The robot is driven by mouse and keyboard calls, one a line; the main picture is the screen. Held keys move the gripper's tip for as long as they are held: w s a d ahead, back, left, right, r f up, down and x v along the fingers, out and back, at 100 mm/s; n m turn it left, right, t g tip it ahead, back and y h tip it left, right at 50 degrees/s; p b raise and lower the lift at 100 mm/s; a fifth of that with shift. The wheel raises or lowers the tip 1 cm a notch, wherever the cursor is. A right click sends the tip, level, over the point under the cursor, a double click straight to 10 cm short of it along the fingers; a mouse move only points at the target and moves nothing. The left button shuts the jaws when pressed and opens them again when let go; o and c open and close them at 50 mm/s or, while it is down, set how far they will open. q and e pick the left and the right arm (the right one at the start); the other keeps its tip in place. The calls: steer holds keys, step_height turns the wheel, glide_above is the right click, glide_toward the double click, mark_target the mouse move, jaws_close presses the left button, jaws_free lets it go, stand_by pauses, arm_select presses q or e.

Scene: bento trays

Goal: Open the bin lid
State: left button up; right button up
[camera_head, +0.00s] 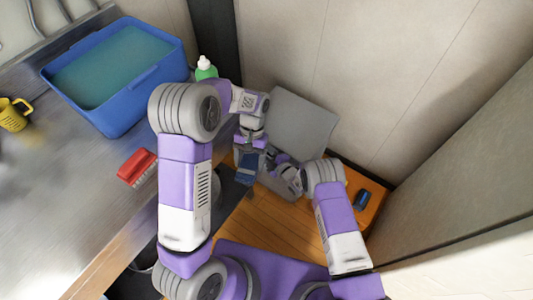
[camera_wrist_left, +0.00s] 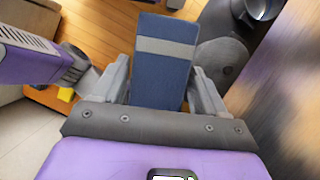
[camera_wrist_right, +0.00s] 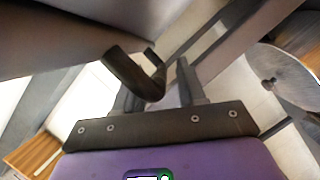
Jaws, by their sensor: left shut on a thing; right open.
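The bin's large flat grey lid (camera_head: 300,125) is near the wall, right of the counter in the head view. I cannot tell how far it is raised. A dark hooked handle (camera_wrist_right: 140,78) shows under a grey surface in the right wrist view. My right gripper (camera_wrist_right: 156,78) is open, with its fingers close around or beside this handle; contact is unclear. In the head view, the right gripper is partly hidden near the lid's lower edge. My left gripper (camera_wrist_left: 165,85) is shut on a dark blue box with a grey band (camera_wrist_left: 168,30), also seen in the head view (camera_head: 247,167).
The metal counter (camera_head: 75,200) on the left bears a blue tub of water (camera_head: 120,110), a yellow mug (camera_head: 13,115), a red brush (camera_head: 134,166) and a green bottle (camera_head: 206,70). Walls close off the back and right. Wooden floor (camera_head: 250,222) shows below my arms.

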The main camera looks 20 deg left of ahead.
steer(key=shift+c, duration=0.3)
jaws_close()
